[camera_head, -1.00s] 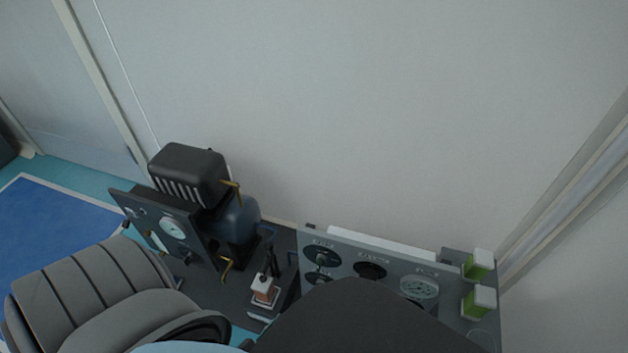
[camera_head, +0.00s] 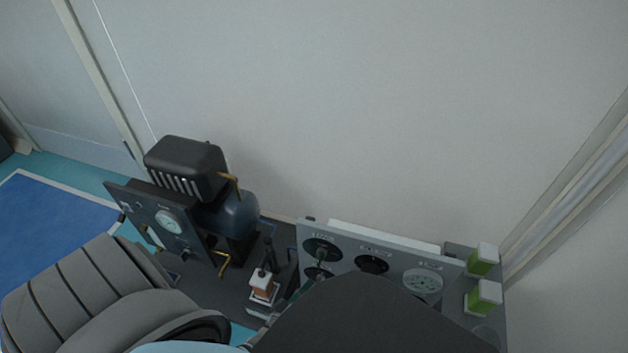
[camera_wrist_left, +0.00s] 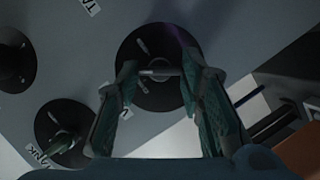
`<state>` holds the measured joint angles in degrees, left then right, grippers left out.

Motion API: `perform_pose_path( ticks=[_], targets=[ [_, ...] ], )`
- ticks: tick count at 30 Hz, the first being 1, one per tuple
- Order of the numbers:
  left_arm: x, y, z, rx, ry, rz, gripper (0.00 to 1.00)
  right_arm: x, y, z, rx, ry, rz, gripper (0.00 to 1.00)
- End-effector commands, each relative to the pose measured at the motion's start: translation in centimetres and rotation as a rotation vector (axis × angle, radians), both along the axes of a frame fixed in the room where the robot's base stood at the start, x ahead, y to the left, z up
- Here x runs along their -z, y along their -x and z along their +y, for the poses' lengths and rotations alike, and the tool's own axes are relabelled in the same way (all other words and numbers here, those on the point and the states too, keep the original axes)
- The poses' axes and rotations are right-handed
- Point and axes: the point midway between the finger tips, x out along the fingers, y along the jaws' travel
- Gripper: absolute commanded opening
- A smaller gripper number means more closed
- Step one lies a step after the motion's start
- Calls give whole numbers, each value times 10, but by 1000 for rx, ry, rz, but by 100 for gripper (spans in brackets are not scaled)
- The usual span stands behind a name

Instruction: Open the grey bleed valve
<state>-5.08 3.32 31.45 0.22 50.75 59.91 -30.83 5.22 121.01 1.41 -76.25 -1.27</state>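In the left wrist view, a small grey bar-shaped valve handle (camera_wrist_left: 160,73) sits at the middle of a black round disc on a grey panel (camera_wrist_left: 85,65). I take it for the grey bleed valve, but no label for it is readable. My left gripper (camera_wrist_left: 158,66) has its teal fingers apart, one on each side of the handle. Whether they touch it I cannot tell. In the head view, a dark shape hides most of the gripper and part of the panel (camera_head: 345,237). My right gripper is not in view.
Another black disc with a greenish handle (camera_wrist_left: 64,143) is close to the left finger, by a "TANK" label. A pump unit with a black cover (camera_head: 187,165) and gauge (camera_head: 168,222) stands left of the panel. Green-and-white blocks (camera_head: 484,297) stand at right. A wall lies behind.

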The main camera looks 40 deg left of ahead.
Motion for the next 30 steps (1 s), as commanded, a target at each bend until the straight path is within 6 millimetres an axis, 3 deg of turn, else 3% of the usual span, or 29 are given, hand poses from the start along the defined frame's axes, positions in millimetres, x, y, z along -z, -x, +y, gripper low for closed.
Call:
perform_pose_path(
  ticks=[3, 7, 15, 24, 25, 28, 30],
  targets=[
    [0, 0, 0, 1, 0, -1, 7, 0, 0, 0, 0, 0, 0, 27],
    [-2, 0, -1, -1, -35, 12, 7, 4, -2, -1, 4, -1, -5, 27],
    [-4, -1, -3, 0, -316, 110, 7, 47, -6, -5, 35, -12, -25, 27],
    [-2, -1, -3, 2, -352, 123, 7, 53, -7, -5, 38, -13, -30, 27],
    [-2, -1, -3, 2, -352, 123, 36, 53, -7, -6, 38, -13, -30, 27],
    [-2, -1, -3, 1, -351, 123, 52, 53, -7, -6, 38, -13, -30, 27],
    [-2, -1, -3, 1, -351, 123, 55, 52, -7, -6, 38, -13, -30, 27]
  ],
)
